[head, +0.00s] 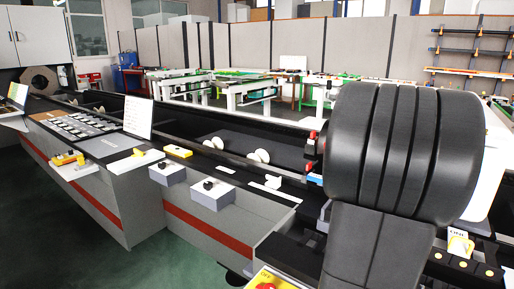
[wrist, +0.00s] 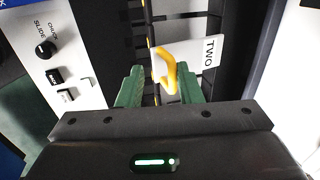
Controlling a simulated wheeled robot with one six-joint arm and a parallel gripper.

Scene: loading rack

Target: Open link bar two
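A yellow hooked handle (wrist: 168,74) stands out from a dark bar in the wrist view. A white tag (wrist: 209,52) reading "TWO" is just to its right. My gripper (wrist: 159,76) has two green fingers, spread apart. The handle lies between the fingertips in the picture, nearer the right one, with a gap on the left. I cannot tell whether the right finger touches it. In the head view my dark arm fills the right side, and I cannot make out the gripper or the handle there.
A white panel (wrist: 62,62) with a knob and switches lies left of the fingers. In the head view, a long grey console (head: 215,220) with a red stripe runs along the front. Green floor (head: 60,235) is clear in front of it. Worktables (head: 235,85) stand behind.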

